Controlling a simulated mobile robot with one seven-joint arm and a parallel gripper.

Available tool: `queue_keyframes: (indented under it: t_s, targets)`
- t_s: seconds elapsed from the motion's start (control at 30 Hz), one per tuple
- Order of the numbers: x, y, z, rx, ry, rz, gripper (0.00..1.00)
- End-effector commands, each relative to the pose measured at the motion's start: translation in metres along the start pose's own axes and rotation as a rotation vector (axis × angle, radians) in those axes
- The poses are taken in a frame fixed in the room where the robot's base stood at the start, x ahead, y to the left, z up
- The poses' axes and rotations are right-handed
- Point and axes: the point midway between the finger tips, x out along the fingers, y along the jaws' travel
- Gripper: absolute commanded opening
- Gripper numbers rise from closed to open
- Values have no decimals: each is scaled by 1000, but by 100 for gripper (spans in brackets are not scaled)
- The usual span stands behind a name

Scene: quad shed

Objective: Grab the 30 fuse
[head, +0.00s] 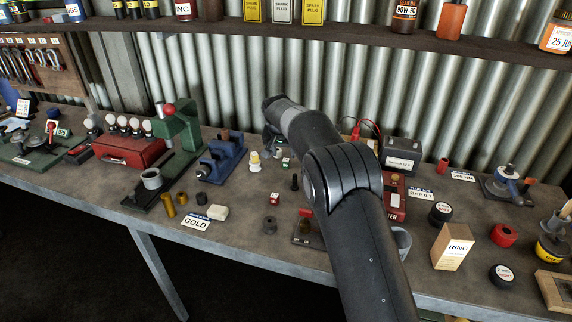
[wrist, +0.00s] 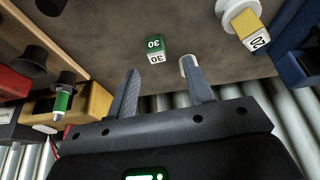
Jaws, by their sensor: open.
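The 30 fuse is a small green block with white faces marked 30 (wrist: 155,48). In the wrist view it rests on the grey bench top, just beyond my fingertips and roughly between their lines. A small green-and-white block that looks like it shows in the head view (head: 285,162), beside my arm. My gripper (wrist: 160,72) is open and empty, its two grey fingers on either side of the fuse's line. In the head view my arm hides much of the gripper.
A blue vise (head: 222,158) and a red block (head: 275,198) are nearby. The corrugated wall (head: 230,85) stands close behind.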

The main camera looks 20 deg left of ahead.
Motion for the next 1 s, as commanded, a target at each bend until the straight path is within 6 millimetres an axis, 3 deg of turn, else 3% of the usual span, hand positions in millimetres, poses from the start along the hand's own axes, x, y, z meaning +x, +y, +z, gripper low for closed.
queue_keyframes:
  t_s: [0.23,0.5,1.0]
  targets:
    - [38,5,0,1,-2,1,47]
    - [43,5,0,0,-1,1,47]
    - [42,5,0,0,-1,1,6]
